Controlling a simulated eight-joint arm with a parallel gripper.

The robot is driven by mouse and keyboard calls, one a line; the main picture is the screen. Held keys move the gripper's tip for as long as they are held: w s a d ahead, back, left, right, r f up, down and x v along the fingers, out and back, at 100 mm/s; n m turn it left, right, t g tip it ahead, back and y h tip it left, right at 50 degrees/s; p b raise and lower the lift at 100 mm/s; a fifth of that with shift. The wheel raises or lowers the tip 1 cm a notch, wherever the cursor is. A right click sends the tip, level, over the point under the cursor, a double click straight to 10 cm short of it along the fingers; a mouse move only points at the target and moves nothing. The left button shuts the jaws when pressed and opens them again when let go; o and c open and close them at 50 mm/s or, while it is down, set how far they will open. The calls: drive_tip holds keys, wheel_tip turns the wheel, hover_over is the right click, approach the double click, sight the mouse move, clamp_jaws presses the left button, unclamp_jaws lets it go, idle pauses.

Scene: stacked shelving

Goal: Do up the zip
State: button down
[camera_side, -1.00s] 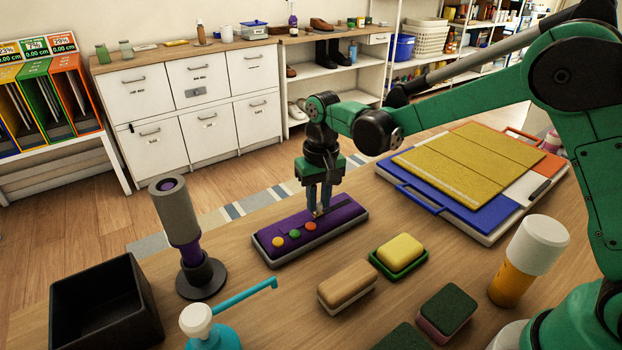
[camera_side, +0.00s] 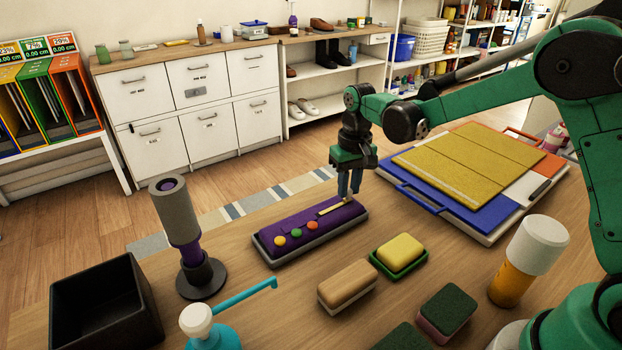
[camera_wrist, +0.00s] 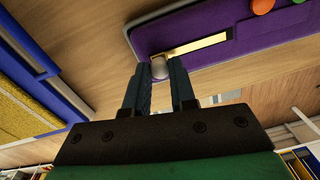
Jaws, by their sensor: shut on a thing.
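The zip board is a long purple padded strip (camera_side: 290,227) on a grey base, with a straight gold zip line (camera_side: 332,207) on its right part. Yellow, green and orange buttons (camera_side: 296,233) sit on its left part. My gripper (camera_side: 348,195) is at the right end of the zip. In the wrist view the gold zip line (camera_wrist: 200,45) runs from between my fingertips (camera_wrist: 160,80) toward the buttons. The fingers are shut on a small grey zip pull (camera_wrist: 160,67), which is partly hidden between them.
A yellow sponge in a green tray (camera_side: 400,250), a brush (camera_side: 347,284) and a green-topped sponge (camera_side: 446,310) lie in front. A folded board (camera_side: 470,165) is at right. A grey tube on a stand (camera_side: 180,225) and a black bin (camera_side: 105,305) are at left.

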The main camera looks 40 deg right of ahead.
sight(350, 189)
drive_tip(key=shift+d, duration=0.1)
drive_tip(key=c, duration=0.7)
unclamp_jaws()
drive_tip(key=shift+r, duration=2.8)
